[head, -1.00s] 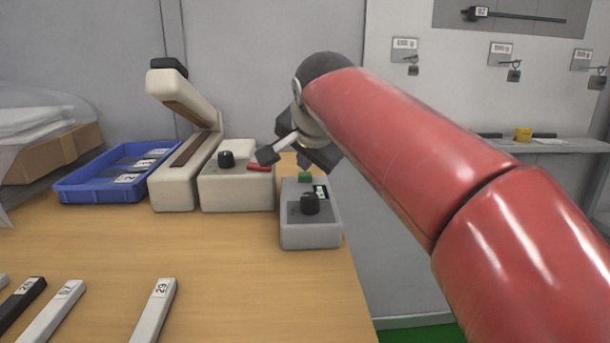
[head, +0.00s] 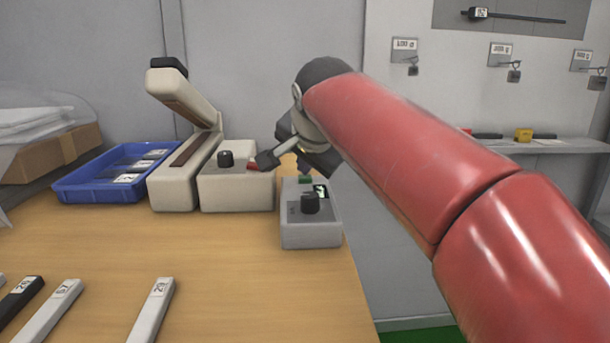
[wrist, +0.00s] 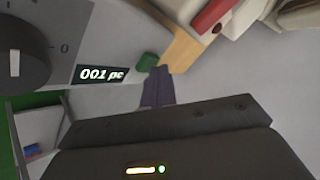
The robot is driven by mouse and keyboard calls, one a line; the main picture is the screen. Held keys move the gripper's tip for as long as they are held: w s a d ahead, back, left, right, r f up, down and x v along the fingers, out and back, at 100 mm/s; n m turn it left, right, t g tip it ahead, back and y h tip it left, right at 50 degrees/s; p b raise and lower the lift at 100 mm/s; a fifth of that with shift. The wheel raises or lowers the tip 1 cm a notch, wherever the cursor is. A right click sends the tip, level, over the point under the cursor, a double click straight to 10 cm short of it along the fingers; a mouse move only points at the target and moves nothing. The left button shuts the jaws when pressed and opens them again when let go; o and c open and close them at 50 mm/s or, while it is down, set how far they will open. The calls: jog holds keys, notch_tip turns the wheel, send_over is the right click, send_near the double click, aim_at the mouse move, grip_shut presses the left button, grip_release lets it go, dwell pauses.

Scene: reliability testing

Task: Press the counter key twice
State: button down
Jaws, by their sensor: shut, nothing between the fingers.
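The grey counter box (head: 310,237) stands at the table's right edge, with a black knob (head: 310,203) and a small display (head: 320,192). In the wrist view the display (wrist: 101,74) reads "001 pc". The green counter key (head: 305,180) is at the box's back edge; it also shows in the wrist view (wrist: 147,61). My gripper (head: 308,170) is just above and behind the key. In the wrist view its shut, empty fingertips (wrist: 159,74) are close beside the key. I cannot tell whether they touch it.
A cream device (head: 236,187) with a black knob and a red part (head: 253,167) stands left of the counter. A cream lever press (head: 174,187) and a blue tray (head: 75,187) stand further left. Labelled bars (head: 150,312) lie at the front left. The table's middle is clear.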

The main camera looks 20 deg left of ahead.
aim_at(306, 179)
jog(key=shift+r+p, duration=0.85)
jog(key=shift+p, duration=0.05)
notch_tip(306, 179, up, 5)
jog(key=p, duration=0.5)
jog(key=shift+r, duration=0.1)
dwell(2.3)
